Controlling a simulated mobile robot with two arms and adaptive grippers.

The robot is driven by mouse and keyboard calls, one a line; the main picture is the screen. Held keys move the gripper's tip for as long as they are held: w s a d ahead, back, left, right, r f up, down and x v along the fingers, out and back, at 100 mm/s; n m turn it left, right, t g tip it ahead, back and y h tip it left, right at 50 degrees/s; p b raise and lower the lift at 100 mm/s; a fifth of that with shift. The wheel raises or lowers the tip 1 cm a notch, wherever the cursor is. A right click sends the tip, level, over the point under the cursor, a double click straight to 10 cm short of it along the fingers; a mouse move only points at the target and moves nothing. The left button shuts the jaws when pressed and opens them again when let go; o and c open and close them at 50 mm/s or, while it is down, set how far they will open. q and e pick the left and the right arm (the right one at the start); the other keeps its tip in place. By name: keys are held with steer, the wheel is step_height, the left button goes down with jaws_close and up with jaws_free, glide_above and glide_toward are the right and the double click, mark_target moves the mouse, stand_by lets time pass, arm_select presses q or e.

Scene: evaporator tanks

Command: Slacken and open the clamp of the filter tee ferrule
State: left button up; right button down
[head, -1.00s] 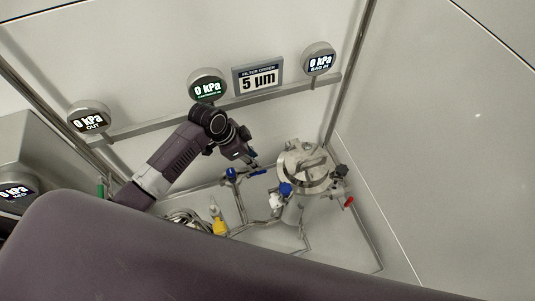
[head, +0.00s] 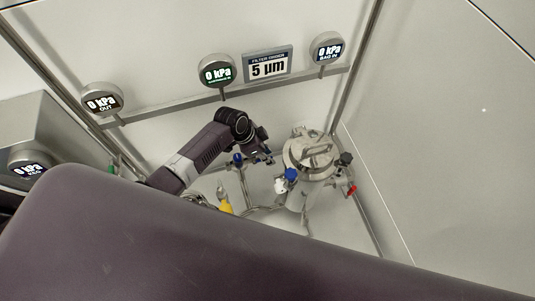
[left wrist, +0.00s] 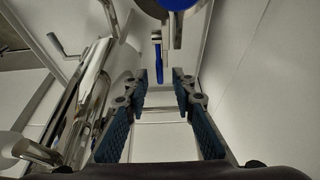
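My left gripper (head: 266,158) is just left of the steel filter vessel (head: 312,155) in the head view. In the left wrist view the same gripper (left wrist: 162,78) has its two blue-padded fingers apart, with nothing held between them. A blue lever handle (left wrist: 159,68) shows in the gap between the fingertips, apparently beyond them. A round steel and blue part (left wrist: 178,8) is at the top edge of that view. I cannot make out the filter tee ferrule or its clamp for certain. My right gripper does not show.
Blue-knobbed valves (head: 238,159) (head: 291,175), a black knob (head: 346,158) and a red handle (head: 352,190) stand around the vessel. A yellow part (head: 225,207) is lower left. Gauges (head: 217,70) line the back rail. My own dark body hides the lower part.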

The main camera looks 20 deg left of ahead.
arm_select(q)
jaws_close()
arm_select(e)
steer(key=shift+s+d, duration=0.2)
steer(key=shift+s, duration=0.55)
